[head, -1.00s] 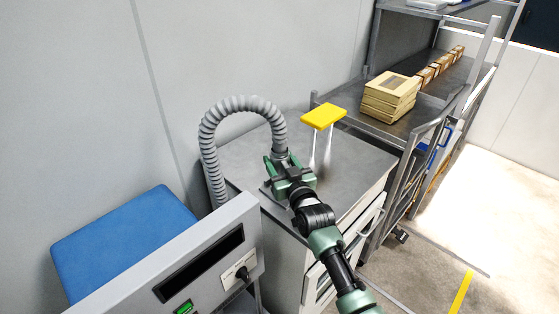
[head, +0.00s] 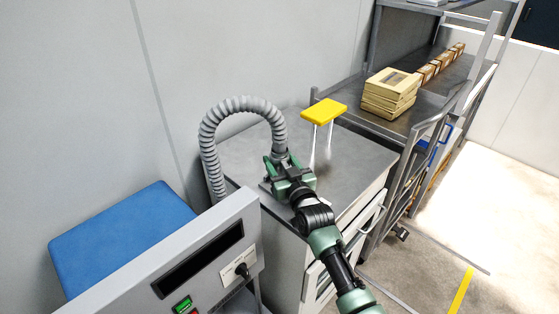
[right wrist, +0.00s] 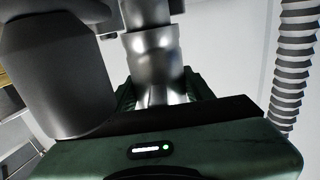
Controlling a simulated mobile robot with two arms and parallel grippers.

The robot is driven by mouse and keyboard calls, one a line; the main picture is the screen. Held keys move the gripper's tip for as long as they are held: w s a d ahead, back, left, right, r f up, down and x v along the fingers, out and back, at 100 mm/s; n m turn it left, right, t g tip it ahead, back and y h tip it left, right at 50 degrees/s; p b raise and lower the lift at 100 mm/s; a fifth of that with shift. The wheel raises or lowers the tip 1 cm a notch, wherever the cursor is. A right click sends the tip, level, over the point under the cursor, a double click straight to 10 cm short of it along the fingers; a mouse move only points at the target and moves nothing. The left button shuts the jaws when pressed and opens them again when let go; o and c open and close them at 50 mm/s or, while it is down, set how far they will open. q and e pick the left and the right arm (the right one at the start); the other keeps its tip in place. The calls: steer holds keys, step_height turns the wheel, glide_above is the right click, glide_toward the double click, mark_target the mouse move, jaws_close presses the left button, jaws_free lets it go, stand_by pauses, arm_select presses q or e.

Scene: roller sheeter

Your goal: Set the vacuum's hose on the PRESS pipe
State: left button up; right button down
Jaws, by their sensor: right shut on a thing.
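The grey ribbed vacuum hose (head: 240,104) arches up from behind the control panel and comes down over the cabinet top. My right gripper (head: 279,162) is shut on the hose's lower end, low above the cabinet. In the right wrist view, a smooth metallic cylinder (right wrist: 153,60) stands between the fingers, with a seam partway down. Whether this is the hose's cuff, a pipe, or one over the other, I cannot tell. The ribbed hose also shows at the right there (right wrist: 294,65). No PRESS label is readable. My left gripper is not in view.
A yellow block on two pale posts (head: 325,110) stands on the cabinet top (head: 350,160), behind my gripper. A control panel (head: 200,265) and blue surface (head: 120,235) are at the left. A rack (head: 425,108) with cartons (head: 388,93) stands at the right.

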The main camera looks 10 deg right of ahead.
steer(key=shift+f, duration=0.15)
stand_by(0.4)
steer(key=c, duration=0.5)
jaws_free()
steer(key=shift+f, duration=0.2)
steer(key=shift+s+f, duration=0.1)
steer(key=shift+s, duration=0.35)
steer(key=s, duration=0.2)
steer(key=s+b, duration=0.1)
steer(key=s, duration=0.1)
steer(key=s+d, duration=0.1)
steer(key=s, duration=0.2)
steer(key=shift+d+r+b, duration=0.1)
steer(key=shift+r+b, duration=0.15)
steer(key=shift+b, duration=0.15)
